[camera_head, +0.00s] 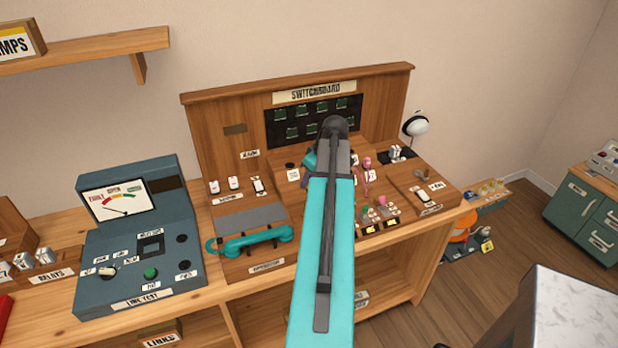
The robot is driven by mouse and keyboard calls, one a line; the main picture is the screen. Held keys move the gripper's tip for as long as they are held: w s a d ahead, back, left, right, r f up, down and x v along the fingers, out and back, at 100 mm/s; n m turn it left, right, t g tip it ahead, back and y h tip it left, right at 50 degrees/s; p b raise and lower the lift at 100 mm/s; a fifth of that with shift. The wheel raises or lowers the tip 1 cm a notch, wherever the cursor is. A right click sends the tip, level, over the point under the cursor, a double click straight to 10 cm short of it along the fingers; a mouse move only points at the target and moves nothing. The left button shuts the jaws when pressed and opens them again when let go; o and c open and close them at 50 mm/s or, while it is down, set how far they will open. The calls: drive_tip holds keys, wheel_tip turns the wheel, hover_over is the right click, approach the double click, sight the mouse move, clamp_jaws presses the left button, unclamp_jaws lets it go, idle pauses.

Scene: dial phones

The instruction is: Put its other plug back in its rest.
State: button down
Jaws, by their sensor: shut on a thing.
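The wooden switchboard (215,130) stands on the bench, with a dark panel of green-edged jacks (350,103) under its sign. My teal arm reaches over its middle. My gripper (308,174) is low over the desk, left of my arm's end and mostly hidden by it. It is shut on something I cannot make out. A pink plug (367,163) stands right of my arm, with pink cord below it. Nearer the front edge are a green-topped piece (366,212) and a pink-topped piece (382,201), apparently plugs in rests. My arm hides what lies left of them.
A teal handset (250,239) lies at the switchboard's left front. A line test box (140,245) stands further left. White switches (233,183) and a dark lever (419,174) flank the middle. A white lamp (416,126) stands at the right. Room above the desk's right side is open.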

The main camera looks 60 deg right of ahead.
drive_tip(key=shift+f, duration=0.1)
idle(0.3)
drive_tip(key=shift+f+b, duration=1.4)
drive_tip(key=shift+f, duration=1.35)
drive_tip(key=shift+f+b, duration=1)
drive_tip(key=shift+f, duration=0.45)
idle(0.4)
drive_tip(key=c, duration=1.4)
unclamp_jaws()
drive_tip(key=shift+w+d+r, duration=0.1)
drive_tip(key=shift+r, duration=0.15)
drive_tip(key=shift+r+p, duration=0.3)
drive_tip(key=shift+r, duration=0.05)
drive_tip(key=shift+r+p, duration=1.65)
drive_tip(key=shift+r, duration=1.55)
